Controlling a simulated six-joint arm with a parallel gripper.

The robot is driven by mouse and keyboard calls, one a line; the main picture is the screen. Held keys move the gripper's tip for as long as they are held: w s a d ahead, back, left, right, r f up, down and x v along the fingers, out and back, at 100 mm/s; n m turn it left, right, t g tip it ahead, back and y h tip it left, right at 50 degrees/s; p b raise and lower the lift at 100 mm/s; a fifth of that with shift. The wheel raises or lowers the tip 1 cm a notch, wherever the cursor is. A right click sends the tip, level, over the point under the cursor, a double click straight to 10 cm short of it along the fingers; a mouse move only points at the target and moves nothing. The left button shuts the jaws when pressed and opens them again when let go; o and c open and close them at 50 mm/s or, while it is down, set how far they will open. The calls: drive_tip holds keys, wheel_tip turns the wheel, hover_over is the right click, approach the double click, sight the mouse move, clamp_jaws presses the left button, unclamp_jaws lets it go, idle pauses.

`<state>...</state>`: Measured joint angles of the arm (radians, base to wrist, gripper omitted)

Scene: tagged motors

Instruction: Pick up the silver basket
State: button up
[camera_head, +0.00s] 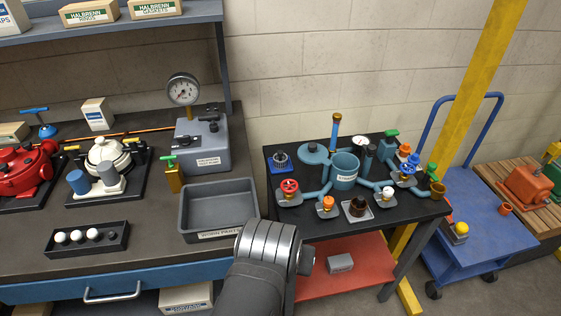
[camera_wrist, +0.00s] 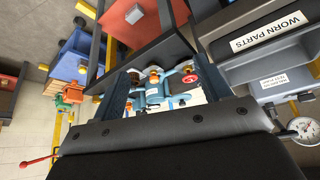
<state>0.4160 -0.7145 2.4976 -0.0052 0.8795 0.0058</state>
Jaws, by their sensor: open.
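A small silver-grey basket with slotted sides (camera_head: 282,159) sits on a blue square pad (camera_head: 274,168) at the back left corner of the black side table. I cannot make it out in the wrist view. My gripper (camera_wrist: 165,75) is open in the wrist view, with a dark finger on each side and nothing held between them. Teal pipework with a red handwheel (camera_wrist: 188,79) shows beyond the fingers. In the head view my arm's silver wrist is in front of the table's left side, and the fingers are hidden.
The black table (camera_head: 317,227) holds a teal pump body (camera_head: 344,173), several valves and a brown-topped part. A grey worn-parts bin (camera_head: 217,207) stands on the bench to the left, close to my wrist. A yellow post (camera_head: 474,95) and blue cart (camera_head: 466,221) are at right.

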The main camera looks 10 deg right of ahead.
drive_tip(key=m+g+h, duration=0.1)
drive_tip(key=m+g, duration=0.1)
drive_tip(key=m, duration=0.2)
hover_over(280, 152)
drive_tip(key=s+a, duration=0.4)
drive_tip(key=a, duration=0.1)
drive_tip(key=f, duration=0.2)
drive_tip(key=x, duration=1.1)
drive_tip(key=shift+w+d+r, duration=0.1)
drive_tip(key=shift+d+r, duration=0.05)
drive_tip(key=shift+d, duration=0.1)
drive_tip(key=shift+d+x, duration=0.15)
drive_tip(key=shift+x, duration=1.35)
drive_tip(key=shift+d+x, duration=0.15)
drive_tip(key=shift+x, duration=1.4)
drive_tip(key=shift+w+r, duration=0.1)
drive_tip(key=shift+r, duration=0.1)
drive_tip(key=c, duration=1)
